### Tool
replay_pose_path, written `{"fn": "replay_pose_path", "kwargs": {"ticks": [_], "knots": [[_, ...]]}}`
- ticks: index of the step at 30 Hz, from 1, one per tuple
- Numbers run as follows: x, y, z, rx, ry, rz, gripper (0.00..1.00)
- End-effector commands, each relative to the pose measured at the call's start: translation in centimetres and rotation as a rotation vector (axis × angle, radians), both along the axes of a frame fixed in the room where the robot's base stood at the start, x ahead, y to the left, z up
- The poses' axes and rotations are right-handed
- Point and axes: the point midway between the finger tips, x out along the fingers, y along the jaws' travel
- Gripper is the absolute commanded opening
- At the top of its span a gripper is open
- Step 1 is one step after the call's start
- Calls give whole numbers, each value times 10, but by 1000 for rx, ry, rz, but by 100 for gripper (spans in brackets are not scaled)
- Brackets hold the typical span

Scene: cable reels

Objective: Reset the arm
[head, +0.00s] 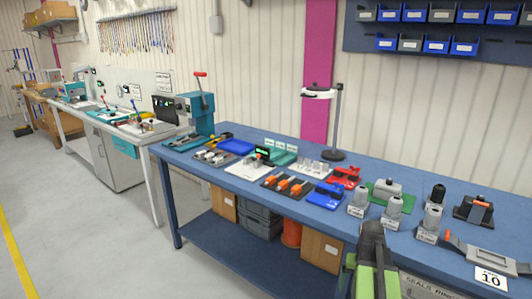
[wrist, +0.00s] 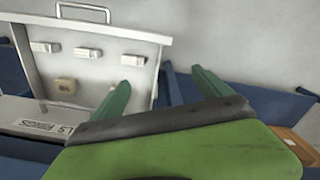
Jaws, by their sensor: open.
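My gripper (wrist: 160,78) shows in the wrist view, with its two dark green fingers spread apart and nothing between them. Behind the fingers is a pale metal drawer or panel (wrist: 112,48) with a bar handle and several small blocks on it; the left finger overlaps it in the picture, and I cannot tell whether they touch. In the head view my dark and green arm (head: 372,250) stands at the front edge of the blue workbench (head: 270,146). The fingers cannot be made out there.
Grey cylindrical parts with labels (head: 393,207) stand near the bench edge by my arm. A number 10 sign (head: 490,278) is at right. Open floor (head: 90,235) lies left.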

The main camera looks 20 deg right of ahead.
Motion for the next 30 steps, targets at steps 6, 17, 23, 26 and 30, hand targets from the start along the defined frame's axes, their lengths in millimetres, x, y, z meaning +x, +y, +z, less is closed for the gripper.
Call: {"fn": "replay_pose_path", "kwargs": {"ticks": [6,17,23,26,30], "knots": [[65,184,38,1,1,338,88],[54,331,55,0,1,569,88],[56,329,55,1,1,553,88],[56,329,55,1,1,552,80],[56,329,55,1,1,552,62]]}}
